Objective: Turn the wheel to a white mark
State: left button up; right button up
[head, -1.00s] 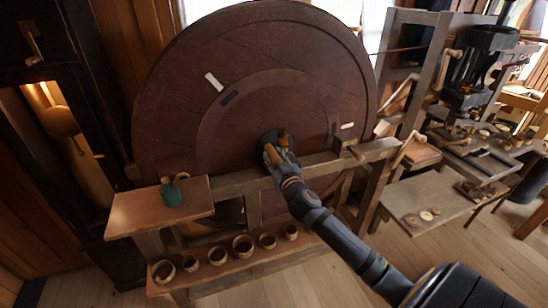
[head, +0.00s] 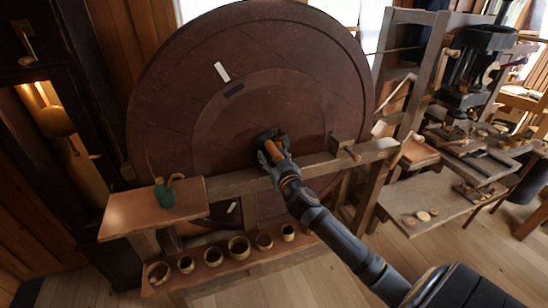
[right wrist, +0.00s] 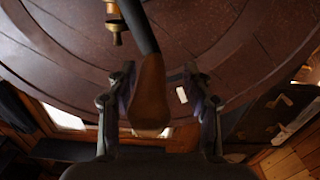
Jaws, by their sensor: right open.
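The large dark brown wheel (head: 170,110) stands upright behind a wooden beam in the head view. Another pale mark (head: 232,207) shows low down, below the beam. My right gripper (head: 270,144) is at the wheel's middle. In the right wrist view, its open fingers (right wrist: 159,85) stand either side of a wooden handle (right wrist: 150,92) on a dark rod; contact cannot be told. A white mark (right wrist: 182,95) shows beside the right finger. My left gripper is out of view.
A side shelf (head: 130,212) holds a green pot (head: 165,194). Several small cups stand on the lower shelf (head: 220,267). A workbench (head: 450,195) stands at right.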

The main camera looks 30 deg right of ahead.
jog(key=v, duration=1.1)
jog(key=shift+s, duration=0.4)
jog(key=shift+m, duration=0.3)
jog(key=x, duration=1.2)
jog(key=shift+w+d+r, duration=0.2)
jog(key=shift+w+d, duration=0.05)
jog(key=shift+d, duration=0.1)
grip_shut()
jog(key=shift+f, duration=0.1)
